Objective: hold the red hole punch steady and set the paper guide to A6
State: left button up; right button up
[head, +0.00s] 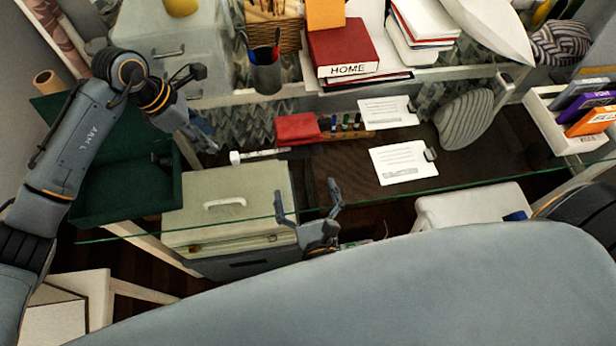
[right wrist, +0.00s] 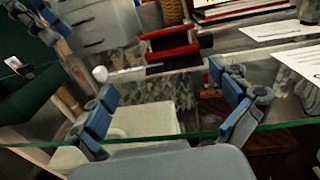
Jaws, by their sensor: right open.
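The red hole punch (head: 297,129) lies at the back of the glass desk; it also shows in the right wrist view (right wrist: 170,44). A pale paper guide bar (head: 262,154) sticks out to its left with a white end (right wrist: 100,74); its size marks are too small to read. My left gripper (head: 208,109) looks open and empty, to the left of the punch and apart from it. My right gripper (head: 308,201) is open and empty in front of the punch, near the desk's front edge. Its fingers (right wrist: 165,105) frame the space before the punch.
Printed white cards (head: 402,162) and a grey striped oval object (head: 466,119) lie to the right. A small wooden pen rack (head: 345,134) stands just right of the punch. A shelf (head: 440,75) with a red HOME binder (head: 343,50) and a pen cup (head: 265,72) runs behind.

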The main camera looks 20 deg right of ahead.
aim_at(234, 155)
jog(key=w, duration=0.1)
jog(key=w+d, duration=0.1)
jog(key=w+m+h, duration=0.1)
jog(key=shift+d+r, duration=0.3)
jog(key=shift+r, duration=0.1)
jog(key=w, duration=0.4)
jog(key=w+d, duration=0.1)
jog(key=w, duration=0.7)
jog(key=shift+w+d, duration=0.25)
jog(key=shift+d, duration=0.15)
jog(key=shift+c, duration=0.4)
jog(key=c, duration=1.1)
pick_arm(q)
jog(key=shift+o, duration=1)
jog(key=shift+d, duration=0.1)
jog(key=d+r+m+y, duration=0.1)
jog(key=d+r+y, duration=0.1)
jog(key=d+y, duration=0.2)
jog(key=shift+m, duration=0.3)
notch_tip(234, 155, down, 12)
jog(key=shift+r, duration=0.15)
jog(key=shift+c, duration=0.4)
